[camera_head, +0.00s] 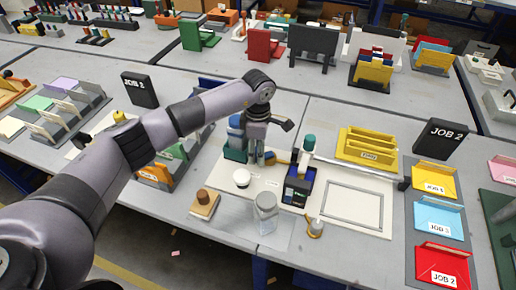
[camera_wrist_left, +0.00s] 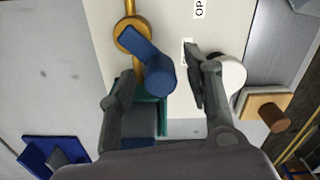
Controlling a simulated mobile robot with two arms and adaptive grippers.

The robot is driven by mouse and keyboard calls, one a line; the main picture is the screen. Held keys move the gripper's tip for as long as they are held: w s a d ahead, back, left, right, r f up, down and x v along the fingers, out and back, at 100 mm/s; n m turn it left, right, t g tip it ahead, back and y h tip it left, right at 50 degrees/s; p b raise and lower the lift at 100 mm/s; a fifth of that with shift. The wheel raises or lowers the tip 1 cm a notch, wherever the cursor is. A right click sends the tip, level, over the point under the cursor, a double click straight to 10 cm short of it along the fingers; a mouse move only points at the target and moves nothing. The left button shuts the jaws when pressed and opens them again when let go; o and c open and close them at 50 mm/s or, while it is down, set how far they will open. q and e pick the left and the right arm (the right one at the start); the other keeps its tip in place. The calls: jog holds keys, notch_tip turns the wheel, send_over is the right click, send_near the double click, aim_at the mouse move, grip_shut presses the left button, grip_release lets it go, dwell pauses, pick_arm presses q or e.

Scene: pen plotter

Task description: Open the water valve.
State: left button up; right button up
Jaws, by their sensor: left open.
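The water valve shows in the left wrist view as a round brass body (camera_wrist_left: 131,33) on a brass pipe, with a blue lever handle (camera_wrist_left: 145,52) ending in a rounded blue grip. My left gripper (camera_wrist_left: 163,70) is open, with one finger on each side of the handle's end. Whether either finger touches it is unclear. In the head view my left gripper (camera_head: 258,158) is low over the white board, and it hides most of the valve. My right gripper is not in view.
A white round knob (camera_head: 241,178) and a wooden block with a brown peg (camera_head: 204,204) are close to the gripper. A teal box (camera_head: 236,152) stands left of it. A clear jar (camera_head: 265,213) and a dark boxy device (camera_head: 298,186) stand nearby.

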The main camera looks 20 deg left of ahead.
pick_arm(q)
jog(key=shift+f, duration=0.3)
jog(key=shift+c, duration=0.5)
grip_shut()
